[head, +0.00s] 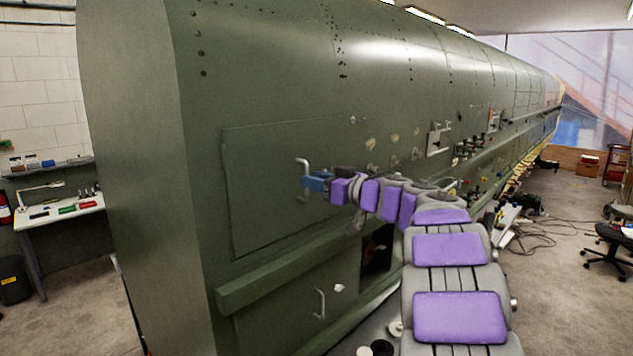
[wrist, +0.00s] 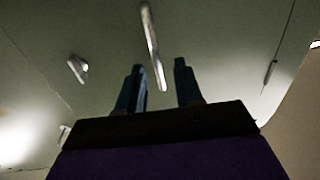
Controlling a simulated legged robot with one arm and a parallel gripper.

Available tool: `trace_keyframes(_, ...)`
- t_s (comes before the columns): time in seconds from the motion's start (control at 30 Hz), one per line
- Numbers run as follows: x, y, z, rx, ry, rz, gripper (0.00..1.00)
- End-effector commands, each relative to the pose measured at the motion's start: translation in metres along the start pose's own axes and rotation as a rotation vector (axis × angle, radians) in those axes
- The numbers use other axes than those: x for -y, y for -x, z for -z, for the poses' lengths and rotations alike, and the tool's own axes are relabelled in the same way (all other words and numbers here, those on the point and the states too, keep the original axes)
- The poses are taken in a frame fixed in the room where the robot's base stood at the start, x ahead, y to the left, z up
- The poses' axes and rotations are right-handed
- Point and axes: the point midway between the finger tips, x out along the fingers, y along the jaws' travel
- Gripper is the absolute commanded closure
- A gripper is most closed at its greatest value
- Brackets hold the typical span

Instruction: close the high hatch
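The high hatch (head: 262,185) is a large green rectangular panel on the fuselage side. It looks about flush with the skin; a small gap cannot be ruled out. Its pale bar handle (head: 305,165) stands upright near the panel's right part. My gripper (head: 312,182), with blue fingers, is at the handle. In the wrist view, my gripper (wrist: 159,72) is open, its two fingers apart. The handle (wrist: 151,45) shows there as a pale bar whose near end lies between the fingertips in the picture. Whether a finger touches it cannot be told. My purple-padded arm hides the hatch's right edge.
A ledge (head: 270,283) juts out below the hatch. Under it is a lower panel with its own handle (head: 320,303), and a dark opening (head: 376,248) to the right. A workbench (head: 62,214) stands at left. Cables and a chair (head: 608,245) are on the floor at right.

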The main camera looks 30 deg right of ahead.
Motion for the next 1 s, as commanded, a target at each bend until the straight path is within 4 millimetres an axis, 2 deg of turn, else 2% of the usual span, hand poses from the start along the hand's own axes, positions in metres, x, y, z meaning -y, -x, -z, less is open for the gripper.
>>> trace_keyframes(0.17,0.0,0.005,0.0,0.0,0.001,-0.001,0.65)
trace_keyframes(0.27,-0.001,0.018,0.001,0.0,0.001,-0.002,0.65)
trace_keyframes(0.8,-0.005,0.134,-0.003,0.0,-0.004,-0.007,0.65)
trace_keyframes(1.0,-0.004,0.162,-0.003,0.002,-0.003,-0.003,0.65)
